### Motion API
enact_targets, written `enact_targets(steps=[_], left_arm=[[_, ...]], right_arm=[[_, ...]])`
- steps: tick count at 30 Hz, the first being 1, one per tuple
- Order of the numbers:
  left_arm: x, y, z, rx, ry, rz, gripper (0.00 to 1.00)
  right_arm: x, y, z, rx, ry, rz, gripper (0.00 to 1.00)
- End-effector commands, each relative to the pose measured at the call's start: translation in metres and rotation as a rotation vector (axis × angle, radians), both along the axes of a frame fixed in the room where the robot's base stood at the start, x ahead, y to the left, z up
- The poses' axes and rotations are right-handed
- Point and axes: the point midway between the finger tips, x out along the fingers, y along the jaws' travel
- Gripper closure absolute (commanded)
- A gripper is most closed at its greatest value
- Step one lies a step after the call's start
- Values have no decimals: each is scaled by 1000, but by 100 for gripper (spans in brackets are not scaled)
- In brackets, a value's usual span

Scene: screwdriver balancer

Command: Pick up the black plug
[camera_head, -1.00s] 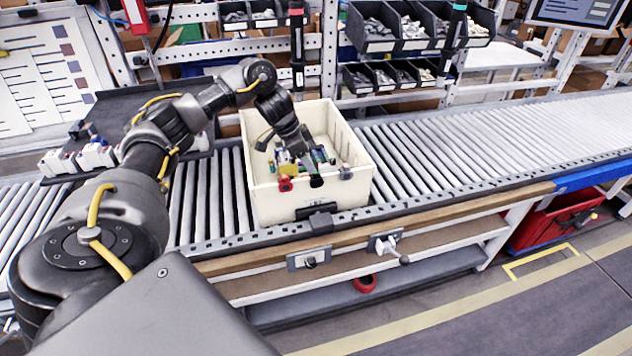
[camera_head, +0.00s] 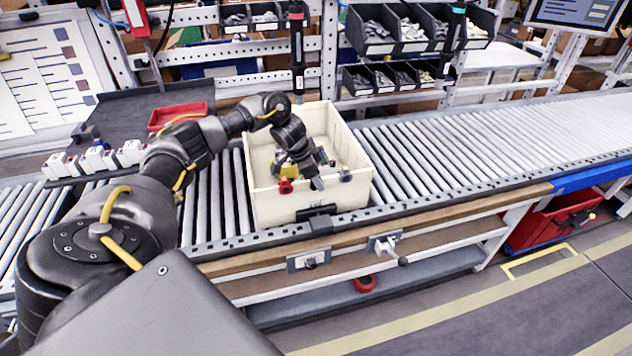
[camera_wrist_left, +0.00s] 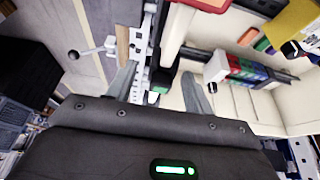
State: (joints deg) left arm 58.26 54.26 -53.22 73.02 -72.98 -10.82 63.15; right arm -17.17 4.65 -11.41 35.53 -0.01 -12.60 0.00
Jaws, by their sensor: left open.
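My left gripper (camera_head: 316,183) is open and points down into the front part of a cream crate (camera_head: 258,205). In the left wrist view its two fingers stand apart on either side of the crate's front rim (camera_wrist_left: 160,72), with nothing held between them. A small dark rounded piece (camera_head: 345,175), perhaps the black plug, lies inside the crate just right of the gripper. A bundle of coloured pieces (camera_wrist_left: 252,72) with a white, dark-ended tip lies beside a fingertip in the wrist view. I cannot tell for sure which dark piece is the plug. The right gripper is not in view.
A red piece (camera_head: 285,186) and a yellow piece (camera_head: 283,166) lie in the crate left of the gripper. The crate stands on a roller conveyor (camera_head: 480,135), clear to the right. A red tray (camera_head: 180,115) sits behind my arm. Bin shelves (camera_head: 390,30) stand behind.

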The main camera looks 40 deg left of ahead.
Motion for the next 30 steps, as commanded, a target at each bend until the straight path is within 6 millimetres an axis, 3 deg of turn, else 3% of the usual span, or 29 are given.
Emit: enact_targets(steps=[2, 13, 24, 30], left_arm=[[0, 0, 0, 0, 0, 0, 52], [0, 0, 0, -1, 1, 0, 100], [0, 0, 2, -1, 0, 0, 100], [1, 0, 16, -1, -6, -1, 100]], right_arm=[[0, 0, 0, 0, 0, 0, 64], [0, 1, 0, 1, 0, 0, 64], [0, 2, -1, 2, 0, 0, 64], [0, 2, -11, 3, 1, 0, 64]])
